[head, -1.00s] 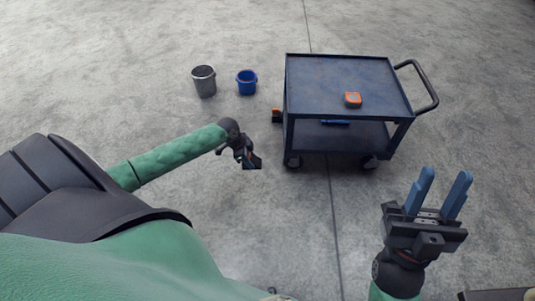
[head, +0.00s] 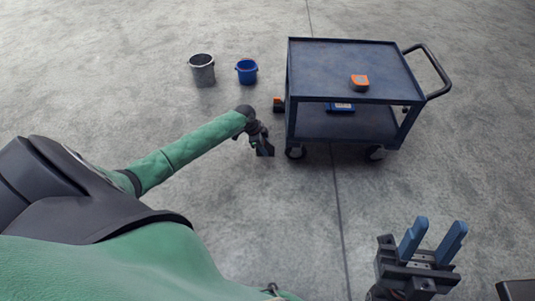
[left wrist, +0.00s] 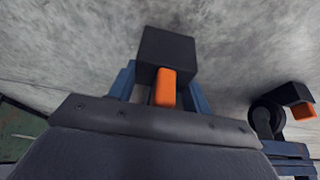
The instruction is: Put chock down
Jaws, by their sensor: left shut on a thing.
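My left gripper (head: 263,146) is low over the floor, just left of the cart's near left wheel (head: 295,152). In the left wrist view its blue fingers (left wrist: 160,88) are shut on a black chock (left wrist: 167,48) with an orange grip. In the head view this chock is hard to tell from the dark gripper; whether it touches the floor is unclear. A second black and orange chock (head: 278,104) is at the cart's left side, and it also shows by a wheel in the left wrist view (left wrist: 290,93). My right gripper (head: 432,243) is open and empty.
The dark blue cart (head: 345,60) has an orange-topped item (head: 359,82) on its top and a blue item (head: 341,107) on its lower shelf. A grey bucket (head: 202,72) and a blue bucket (head: 246,73) stand left of it. The floor in front is clear.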

